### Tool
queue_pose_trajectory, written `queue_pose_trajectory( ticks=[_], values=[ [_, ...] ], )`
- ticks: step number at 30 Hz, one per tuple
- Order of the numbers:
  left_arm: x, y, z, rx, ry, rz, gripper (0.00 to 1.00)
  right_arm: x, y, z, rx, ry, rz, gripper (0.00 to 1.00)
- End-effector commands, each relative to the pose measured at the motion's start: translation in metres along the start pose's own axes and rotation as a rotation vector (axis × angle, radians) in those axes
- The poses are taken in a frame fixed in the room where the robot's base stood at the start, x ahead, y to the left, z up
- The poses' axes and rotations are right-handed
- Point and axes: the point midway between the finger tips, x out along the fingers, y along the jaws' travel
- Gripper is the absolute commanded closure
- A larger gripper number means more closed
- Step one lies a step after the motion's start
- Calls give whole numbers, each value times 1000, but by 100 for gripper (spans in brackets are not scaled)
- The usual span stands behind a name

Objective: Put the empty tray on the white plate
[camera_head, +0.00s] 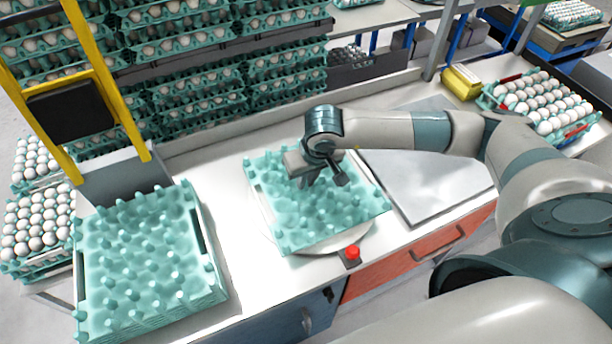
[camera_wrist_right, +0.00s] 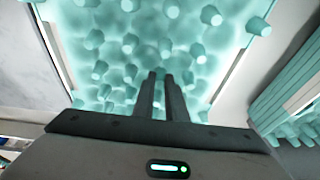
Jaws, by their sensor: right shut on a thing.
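An empty teal egg tray (camera_head: 350,205) lies over the round white plate (camera_head: 335,246) in the middle of the table, hiding most of it. Whether the tray rests on the plate or is just above it I cannot tell. My right gripper (camera_head: 308,182) is over the tray's middle, its fingers close together and shut on the tray. In the right wrist view the fingers (camera_wrist_right: 161,80) reach down onto the tray's knobbed surface (camera_wrist_right: 205,60). A stack of empty teal trays (camera_head: 150,265) stands at the left of the table. My left gripper is not in view.
A grey metal sheet (camera_head: 425,175) lies right of the plate. A red button (camera_head: 352,252) sits at the front edge. A tray of white eggs (camera_head: 540,100) and a yellow box (camera_head: 461,83) are at the back right. Shelves of egg trays (camera_head: 200,90) stand behind.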

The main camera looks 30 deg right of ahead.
Motion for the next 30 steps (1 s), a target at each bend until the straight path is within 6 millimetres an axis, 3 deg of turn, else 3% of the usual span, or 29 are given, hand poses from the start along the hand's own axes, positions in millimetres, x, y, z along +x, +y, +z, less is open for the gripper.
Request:
queue_pose_trajectory(
  ticks=[14, 15, 17, 30],
  values=[
    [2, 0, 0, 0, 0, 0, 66, 8, 0, 2, -1, 2, 0, 100],
    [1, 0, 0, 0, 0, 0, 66, 7, 0, 2, 0, 1, 1, 81],
    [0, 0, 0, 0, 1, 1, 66, 6, 0, 2, 0, 1, 1, 69],
    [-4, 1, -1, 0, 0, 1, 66, 3, 0, 1, 0, 0, 0, 69]
  ],
)
